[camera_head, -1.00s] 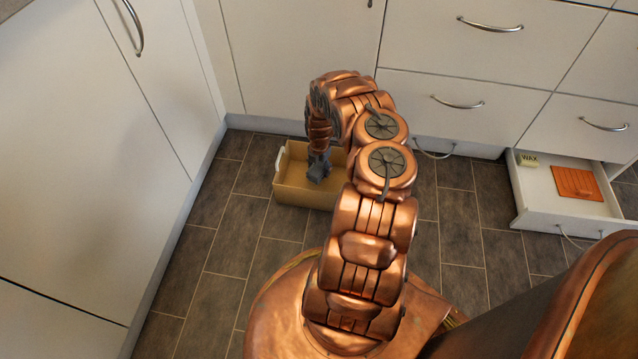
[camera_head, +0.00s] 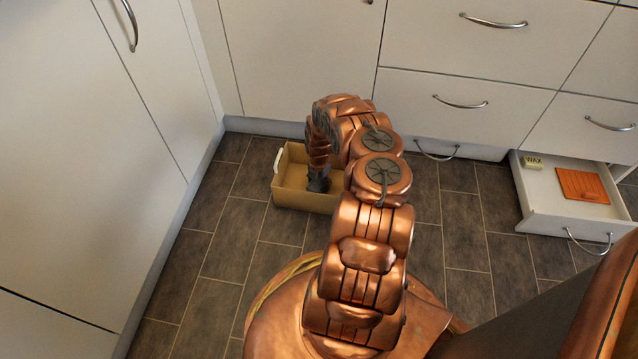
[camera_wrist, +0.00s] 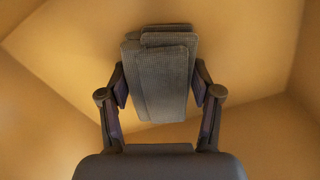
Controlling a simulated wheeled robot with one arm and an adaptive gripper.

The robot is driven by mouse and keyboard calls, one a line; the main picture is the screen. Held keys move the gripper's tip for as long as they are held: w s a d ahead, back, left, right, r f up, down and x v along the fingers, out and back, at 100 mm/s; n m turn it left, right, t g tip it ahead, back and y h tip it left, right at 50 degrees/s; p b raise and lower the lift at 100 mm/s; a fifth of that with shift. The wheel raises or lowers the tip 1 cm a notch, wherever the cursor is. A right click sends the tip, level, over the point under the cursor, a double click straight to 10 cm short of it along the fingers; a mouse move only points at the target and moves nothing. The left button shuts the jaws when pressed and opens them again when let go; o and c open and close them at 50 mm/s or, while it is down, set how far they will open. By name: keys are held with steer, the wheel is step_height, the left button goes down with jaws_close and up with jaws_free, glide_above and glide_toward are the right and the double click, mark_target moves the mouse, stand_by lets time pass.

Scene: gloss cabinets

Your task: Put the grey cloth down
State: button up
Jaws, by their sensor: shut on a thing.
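The grey cloth (camera_wrist: 165,80) is a folded, ribbed bundle between the two fingers of my gripper (camera_wrist: 161,92) in the wrist view. The fingers press on it from both sides. Tan walls and floor of a box surround it in that view. In the head view my gripper (camera_head: 318,181) points down inside the tan box (camera_head: 306,200), which stands on the floor. The cloth cannot be made out clearly in the head view. Whether the cloth touches the box floor I cannot tell.
An open low drawer (camera_head: 568,220) at the right holds a block marked WAX (camera_head: 534,162) and an orange-brown board (camera_head: 582,186). White cabinets (camera_head: 300,60) close off the back and left. Dark floor tiles (camera_head: 215,245) are clear left of my base.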

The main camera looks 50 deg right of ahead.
steer(key=o, duration=1)
steer(key=shift+f, duration=0.1)
